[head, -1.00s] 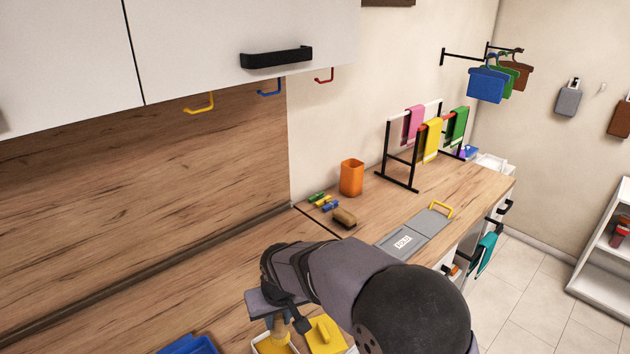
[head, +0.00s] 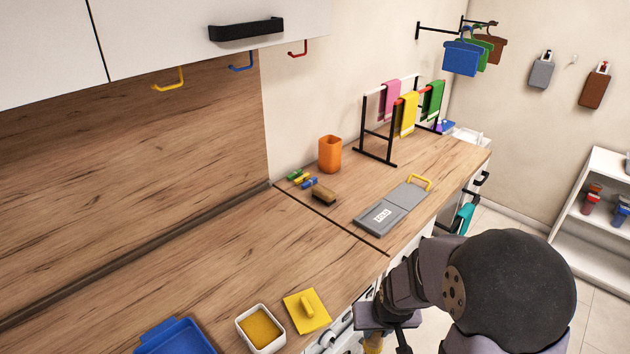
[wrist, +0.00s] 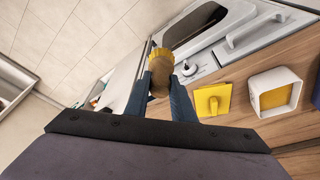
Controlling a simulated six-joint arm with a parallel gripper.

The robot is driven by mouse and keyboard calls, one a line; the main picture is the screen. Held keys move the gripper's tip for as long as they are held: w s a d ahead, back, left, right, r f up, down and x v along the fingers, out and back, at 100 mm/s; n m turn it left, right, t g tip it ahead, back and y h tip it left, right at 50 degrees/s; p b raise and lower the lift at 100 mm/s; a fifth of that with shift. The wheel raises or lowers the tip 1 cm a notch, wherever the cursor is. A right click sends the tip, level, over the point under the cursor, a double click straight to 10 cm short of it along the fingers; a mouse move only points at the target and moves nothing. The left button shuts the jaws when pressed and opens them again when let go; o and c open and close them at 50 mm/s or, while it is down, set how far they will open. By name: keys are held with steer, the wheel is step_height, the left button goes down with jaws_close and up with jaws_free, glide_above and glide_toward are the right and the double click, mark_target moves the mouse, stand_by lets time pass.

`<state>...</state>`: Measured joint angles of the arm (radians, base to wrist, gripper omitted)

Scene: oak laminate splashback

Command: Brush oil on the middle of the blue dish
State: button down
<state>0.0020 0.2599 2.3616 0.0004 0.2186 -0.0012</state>
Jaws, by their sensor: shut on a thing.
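My gripper (head: 383,338) is shut on a tan and yellow brush (wrist: 161,72), which shows between the fingers in the wrist view. In the head view only a small part of the brush shows under the gripper. My gripper is out past the counter's front edge, right of the white oil tub (head: 244,325). The tub holds a yellow-orange fill and stands open; it also shows in the wrist view (wrist: 294,78). The blue dish (head: 160,336) is left of the tub, cut off by the bottom edge, so its middle is only partly seen.
A yellow lid with a handle (head: 306,311) lies right of the tub; appliance fronts are below it. A grey board (head: 378,217), brown brush (head: 324,195), orange cup (head: 330,154) and towel rack (head: 378,135) stand farther back. The left counter is bare behind the dish.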

steer(key=shift+r, duration=0.1)
steer(key=shift+a+r+p, duration=0.15)
steer(key=shift+r+p, duration=0.5)
steer(key=shift+p, duration=0.1)
steer(key=w+a+r+n+p, duration=0.1)
steer(key=w+a+r, duration=0.1)
steer(key=a, duration=0.8)
steer(key=w+a+r+n+p, duration=0.1)
steer(key=w+a, duration=0.2)
steer(key=a, duration=0.8)
steer(key=s+a+n+b, duration=0.1)
steer(key=s+a, duration=0.4)
steer(key=a, duration=0.7)
steer(key=s+a+n+y+b, duration=0.1)
steer(key=s+a, duration=0.4)
steer(key=a, duration=0.7)
steer(key=shift+s+r, duration=0.15)
steer(key=shift+r, duration=0.25)
steer(key=shift+d+f, duration=0.1)
steer(key=shift+f+b, duration=2.15)
steer(key=shift+f, duration=1.05)
